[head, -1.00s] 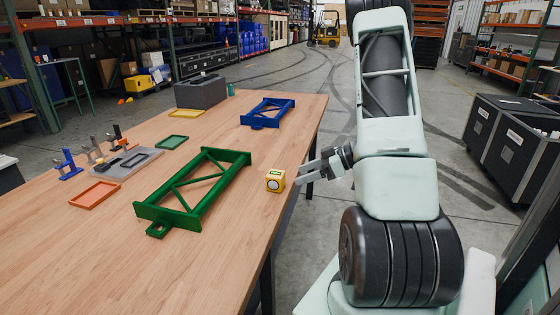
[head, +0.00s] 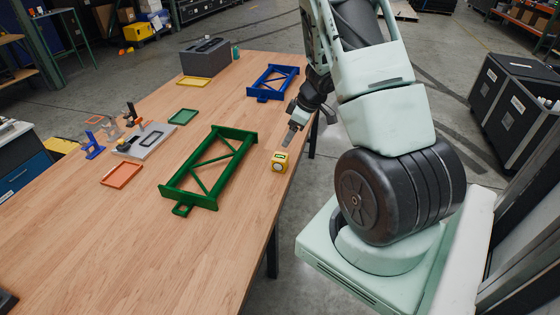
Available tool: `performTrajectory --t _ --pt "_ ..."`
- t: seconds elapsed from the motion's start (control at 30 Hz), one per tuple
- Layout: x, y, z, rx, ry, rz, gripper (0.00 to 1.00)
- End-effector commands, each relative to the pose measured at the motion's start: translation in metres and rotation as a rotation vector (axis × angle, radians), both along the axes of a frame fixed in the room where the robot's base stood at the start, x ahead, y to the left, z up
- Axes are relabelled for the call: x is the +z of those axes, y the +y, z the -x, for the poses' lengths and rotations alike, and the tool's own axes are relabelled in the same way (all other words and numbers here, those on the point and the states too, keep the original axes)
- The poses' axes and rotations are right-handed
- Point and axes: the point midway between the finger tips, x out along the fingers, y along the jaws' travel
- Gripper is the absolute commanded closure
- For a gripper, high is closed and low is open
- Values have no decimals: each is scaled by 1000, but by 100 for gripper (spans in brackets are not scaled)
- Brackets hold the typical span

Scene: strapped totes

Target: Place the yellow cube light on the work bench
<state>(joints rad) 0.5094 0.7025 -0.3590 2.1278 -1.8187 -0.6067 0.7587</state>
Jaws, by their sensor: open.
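The yellow cube light (head: 280,162) sits on the work bench (head: 110,240) near its right edge, to the right of the green frame. It has a pale label on top and a round face on the front. My gripper (head: 288,139) is just above and behind the cube in the picture, fingers pointing down toward it. It is open and empty, and the cube looks free of it. I cannot tell the exact gap between the fingertips and the cube.
A green frame (head: 212,170) lies left of the cube and a blue frame (head: 272,84) behind it. Black cases (head: 515,105) stand on the right.

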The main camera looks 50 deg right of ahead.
Motion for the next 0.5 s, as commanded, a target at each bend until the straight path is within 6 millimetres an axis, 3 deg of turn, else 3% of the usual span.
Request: performTrajectory --t 0.03,0.3,0.5 --pt "-13 2 -3 0 3 -4 29" --pt "-62 10 -22 0 0 -3 29" --pt "-79 12 -30 0 -1 -2 29"
